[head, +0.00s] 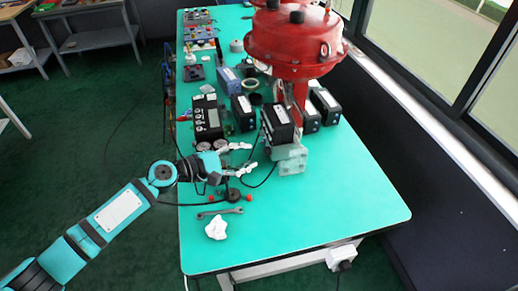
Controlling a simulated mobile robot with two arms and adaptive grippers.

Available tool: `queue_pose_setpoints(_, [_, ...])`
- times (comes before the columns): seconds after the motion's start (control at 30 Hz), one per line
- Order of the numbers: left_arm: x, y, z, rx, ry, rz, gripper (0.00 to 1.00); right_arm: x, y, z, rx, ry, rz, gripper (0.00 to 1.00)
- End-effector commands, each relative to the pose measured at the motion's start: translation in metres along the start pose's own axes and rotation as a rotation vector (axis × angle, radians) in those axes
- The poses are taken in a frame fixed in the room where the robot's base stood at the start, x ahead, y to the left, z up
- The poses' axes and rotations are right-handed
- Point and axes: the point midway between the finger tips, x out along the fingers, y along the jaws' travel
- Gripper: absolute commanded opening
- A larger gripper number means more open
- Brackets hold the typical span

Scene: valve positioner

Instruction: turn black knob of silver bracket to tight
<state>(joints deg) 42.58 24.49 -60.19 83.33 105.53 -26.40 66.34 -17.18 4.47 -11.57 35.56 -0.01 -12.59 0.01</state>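A silver-grey bracket (291,160) stands on the green table below the red valve actuator, against a black box. I cannot make out its black knob for certain. My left gripper (251,156) reaches in from the left edge of the table, its two silver fingers spread apart and pointing right toward the bracket. A gap shows between the fingertips and the bracket, and nothing shows between the fingers. My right gripper is not in view.
The large red actuator (295,45) rises over the table (340,215). A device with a display (208,118) and several black boxes stand behind the gripper. A wrench (220,212), a white crumpled cloth (216,228) and a dark cable lie nearer. The table's front right is clear.

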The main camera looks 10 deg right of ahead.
Motion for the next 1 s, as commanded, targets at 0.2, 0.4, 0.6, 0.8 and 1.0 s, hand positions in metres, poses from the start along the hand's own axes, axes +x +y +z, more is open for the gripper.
queue_pose_setpoints(0.2, [0.036, 0.000, 0.001, -0.001, -0.001, -0.001, 0.33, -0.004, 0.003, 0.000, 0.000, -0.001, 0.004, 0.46])
queue_pose_setpoints(0.4, [0.048, 0.000, 0.000, 0.001, 0.001, 0.000, 0.33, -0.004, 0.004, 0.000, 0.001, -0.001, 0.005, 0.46])
queue_pose_setpoints(0.6, [0.049, 0.000, 0.000, 0.001, 0.001, 0.000, 0.33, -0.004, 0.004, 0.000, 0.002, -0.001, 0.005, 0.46])
queue_pose_setpoints(0.8, [0.049, 0.000, 0.000, 0.001, 0.001, 0.000, 0.15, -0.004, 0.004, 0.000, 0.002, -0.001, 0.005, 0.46])
queue_pose_setpoints(1.0, [0.049, -0.001, 0.000, 0.001, 0.001, -0.001, 0.00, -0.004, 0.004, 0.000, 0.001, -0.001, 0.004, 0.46])
